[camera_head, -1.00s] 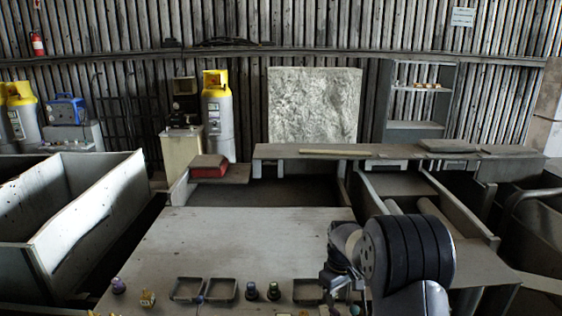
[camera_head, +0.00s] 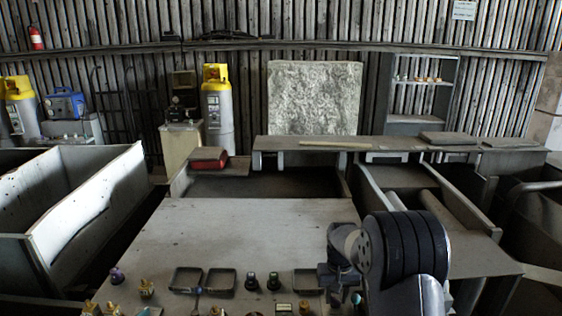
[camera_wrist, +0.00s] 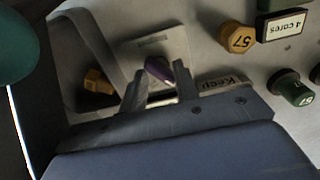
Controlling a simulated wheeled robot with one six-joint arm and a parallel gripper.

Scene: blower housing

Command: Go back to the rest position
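My gripper (camera_wrist: 160,72) points down over the bench (camera_head: 240,225) at the front right of the head view, where its fingertips are hard to make out. In the wrist view its two fingers stand apart. A purple piece (camera_wrist: 157,68) shows in the gap between the fingertips; I see no finger closed on it. A yellow hex piece (camera_wrist: 97,82) lies left of the fingers, within a grey rim. A "Keep" label (camera_wrist: 220,80) is partly hidden by my gripper.
Small trays (camera_head: 187,280), dark knobs (camera_head: 273,281) and brass pieces (camera_head: 147,288) line the bench front. In the wrist view a green knob (camera_wrist: 291,87) and a "4 cores" block (camera_wrist: 283,25) lie right. A teal part (camera_head: 356,299) is near my arm. The bench middle is clear.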

